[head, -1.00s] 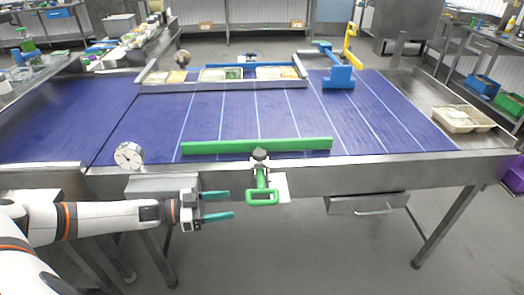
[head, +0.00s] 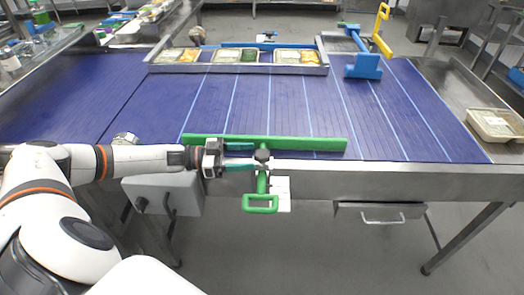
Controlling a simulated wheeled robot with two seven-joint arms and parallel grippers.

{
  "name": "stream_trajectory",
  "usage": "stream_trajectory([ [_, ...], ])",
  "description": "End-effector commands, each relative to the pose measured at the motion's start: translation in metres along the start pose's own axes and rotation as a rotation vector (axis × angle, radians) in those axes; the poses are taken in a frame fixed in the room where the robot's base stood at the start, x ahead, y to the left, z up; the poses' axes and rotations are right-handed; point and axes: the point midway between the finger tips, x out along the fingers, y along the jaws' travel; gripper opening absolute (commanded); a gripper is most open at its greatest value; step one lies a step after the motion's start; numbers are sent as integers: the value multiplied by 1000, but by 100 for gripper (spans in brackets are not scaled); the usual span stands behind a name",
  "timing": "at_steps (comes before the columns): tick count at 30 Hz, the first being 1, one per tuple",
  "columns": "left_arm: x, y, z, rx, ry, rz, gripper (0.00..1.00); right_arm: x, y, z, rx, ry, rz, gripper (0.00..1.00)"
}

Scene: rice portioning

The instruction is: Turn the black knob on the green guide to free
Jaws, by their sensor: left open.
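The green guide (head: 310,144) is a long bar lying along the front edge of the blue belt. A green handle (head: 261,209) hangs below it in front of the table edge. The black knob (head: 262,156) sits where the handle's stem meets the bar. My left gripper (head: 250,162) reaches in from the left with its teal-tipped fingers pointing right. It is open, with its fingertips at the knob's left side. I cannot tell whether they touch the knob. My right gripper is not in view.
A grey box (head: 162,196) hangs under the table's front edge at left. A rail holds several food trays (head: 235,56) at the back of the belt. A blue guide (head: 363,67) and a yellow handle (head: 382,28) stand at the back right. A tray (head: 495,124) sits at right.

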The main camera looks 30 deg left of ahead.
Motion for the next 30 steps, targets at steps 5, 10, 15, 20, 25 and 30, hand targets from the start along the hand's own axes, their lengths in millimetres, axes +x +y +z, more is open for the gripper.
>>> stream_trajectory([
  [5, 31, 0, 3, 0, -2, -1, 62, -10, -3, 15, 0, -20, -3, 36],
  [10, 46, 0, 1, 0, -1, 0, 62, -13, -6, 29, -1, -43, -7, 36],
  [15, 49, 0, -1, 0, 2, 1, 62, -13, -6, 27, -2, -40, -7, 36],
  [20, 49, 0, -1, 0, 2, 1, 62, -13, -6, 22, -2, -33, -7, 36],
  [25, 48, 0, -1, 0, 1, 1, 36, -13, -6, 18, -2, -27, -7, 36],
  [30, 48, 0, 0, 0, 1, 1, 18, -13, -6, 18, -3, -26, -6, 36],
])
